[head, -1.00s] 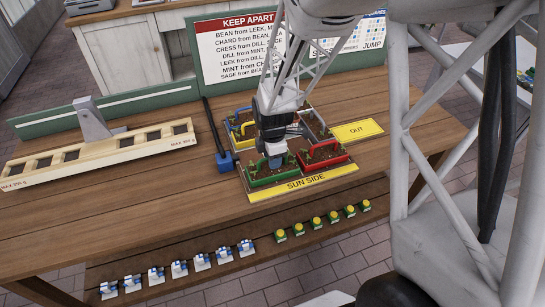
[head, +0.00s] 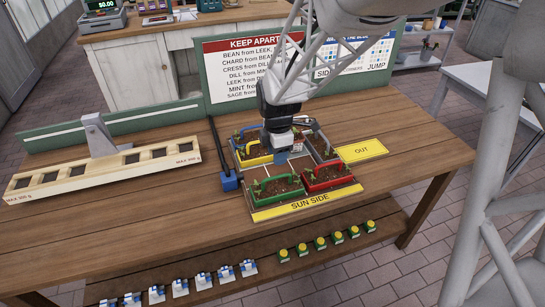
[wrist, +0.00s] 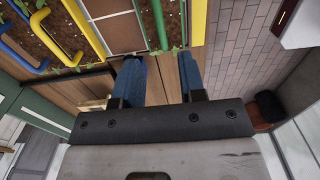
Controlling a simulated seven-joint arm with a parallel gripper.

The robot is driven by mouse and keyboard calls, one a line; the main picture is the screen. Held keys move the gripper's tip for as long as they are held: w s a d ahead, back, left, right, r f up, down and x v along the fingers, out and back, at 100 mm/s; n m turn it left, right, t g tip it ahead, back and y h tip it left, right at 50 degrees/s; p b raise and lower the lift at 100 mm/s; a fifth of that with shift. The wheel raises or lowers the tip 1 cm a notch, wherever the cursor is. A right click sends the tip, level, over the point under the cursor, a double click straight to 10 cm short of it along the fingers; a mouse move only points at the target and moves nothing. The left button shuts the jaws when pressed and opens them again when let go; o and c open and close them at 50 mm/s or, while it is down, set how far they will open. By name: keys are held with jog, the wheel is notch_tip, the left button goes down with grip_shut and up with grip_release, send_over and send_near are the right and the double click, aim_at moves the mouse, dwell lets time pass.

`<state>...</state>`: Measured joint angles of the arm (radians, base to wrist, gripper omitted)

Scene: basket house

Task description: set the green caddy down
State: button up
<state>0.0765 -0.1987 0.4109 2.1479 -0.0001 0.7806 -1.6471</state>
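The green caddy (head: 277,189), filled with soil and small plants, sits at the front left of the caddy tray, behind the yellow SUN SIDE strip (head: 304,202). Its green handle stands up. My gripper (head: 280,147) is above the tray, behind and apart from the green caddy. In the wrist view, my blue gripper fingers (wrist: 161,78) are apart with nothing held between them.
A red caddy (head: 328,177) is right of the green one. A yellow caddy (head: 256,158) and a blue-handled one stand behind. The yellow OUT plate (head: 361,151) is to the right. A blue-based post (head: 229,181) and wooden balance (head: 104,172) are left. The table front is clear.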

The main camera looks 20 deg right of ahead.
jog(key=shift+r, duration=1.15)
jog(key=shift+s+r, duration=0.1)
jog(key=s+a+r+m+t, duration=0.1)
jog(key=s+r+m, duration=0.5)
jog(key=s+m, duration=0.3)
jog(key=s+a+r+m+t, duration=0.1)
jog(key=s+a+r+m, duration=0.1)
jog(key=s+r+m, duration=0.4)
jog(key=s+m, duration=0.3)
jog(key=s, duration=0.4)
jog(key=shift+s+a+r+t, duration=0.25)
jog(key=shift+s+a+t, duration=0.05)
jog(key=shift+s, duration=0.1)
